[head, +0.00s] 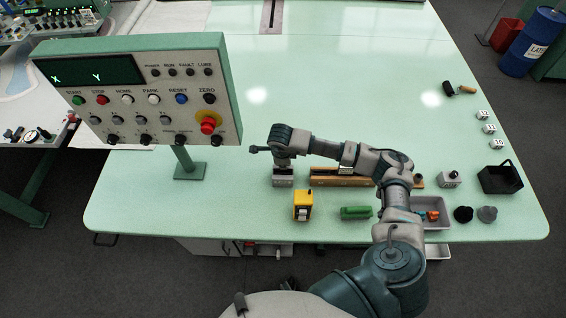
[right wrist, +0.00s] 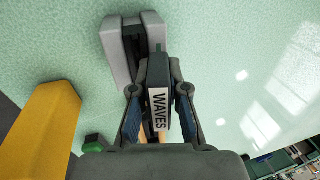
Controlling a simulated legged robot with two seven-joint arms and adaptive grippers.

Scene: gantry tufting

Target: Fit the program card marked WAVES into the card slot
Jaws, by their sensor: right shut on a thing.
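The program card marked WAVES (right wrist: 158,100) is dark with a white label, which shows in the right wrist view. My right gripper (right wrist: 158,108) is shut on it, one finger on each side. In the head view my right gripper (head: 283,165) is above the grey card slot block (head: 283,182). In the right wrist view the block (right wrist: 118,50), with its long dark slot, lies just beyond the card and overlaps it in the picture. I cannot tell whether the card touches the block. My left gripper is not in view.
A wooden rack (head: 325,182) stands right of the block, partly behind my arm. A yellow device (head: 302,205) and a green item (head: 356,212) lie in front. A control panel (head: 140,90) on a post stands left. The table behind is clear.

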